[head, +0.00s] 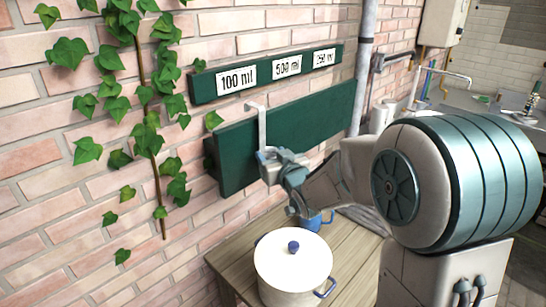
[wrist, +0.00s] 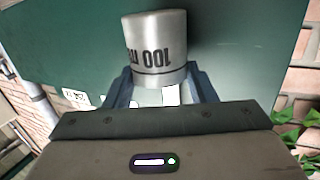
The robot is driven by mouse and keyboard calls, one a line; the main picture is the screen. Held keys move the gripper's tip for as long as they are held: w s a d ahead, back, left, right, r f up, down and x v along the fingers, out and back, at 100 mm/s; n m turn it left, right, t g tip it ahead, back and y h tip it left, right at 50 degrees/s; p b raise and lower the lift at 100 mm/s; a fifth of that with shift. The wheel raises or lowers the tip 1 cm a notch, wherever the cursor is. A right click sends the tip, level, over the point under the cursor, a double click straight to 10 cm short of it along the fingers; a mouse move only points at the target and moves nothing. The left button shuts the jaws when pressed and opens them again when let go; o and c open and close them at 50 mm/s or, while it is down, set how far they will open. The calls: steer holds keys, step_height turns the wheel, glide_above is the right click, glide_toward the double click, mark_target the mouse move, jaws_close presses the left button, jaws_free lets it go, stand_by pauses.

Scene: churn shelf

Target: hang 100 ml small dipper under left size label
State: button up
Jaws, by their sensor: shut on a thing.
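The metal dipper (wrist: 155,45) has "100" printed on its cup, upside down in the wrist view. My gripper (wrist: 160,82) is shut on it, with one finger on each side of the cup. In the head view its pale handle (head: 262,128) rises upright from my gripper (head: 268,160) and bends into a hook at the top. The hook is in front of the left part of the lower green board (head: 310,122), below the left label (head: 237,79), which reads 100 ml. I cannot tell whether the hook touches the board.
Two more labels, 500 ml (head: 287,67) and apparently 250 ml (head: 324,58), are on the upper green board (head: 205,88). A white lidded pot (head: 292,268) and a blue cup (head: 318,222) stand on the wooden table (head: 232,262) below. Ivy (head: 150,130) hangs on the brick wall at left.

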steer(key=shift+w+a+b, duration=0.2)
steer(key=shift+a+b, duration=0.05)
steer(key=shift+b, duration=0.25)
steer(key=shift+r+b, duration=0.1)
steer(key=shift+b, duration=0.3)
stand_by(0.7)
steer(key=shift+f+b, duration=1.5)
steer(key=shift+b, duration=0.8)
stand_by(1.1)
steer(key=o, duration=1.2)
steer(key=shift+d, duration=0.1)
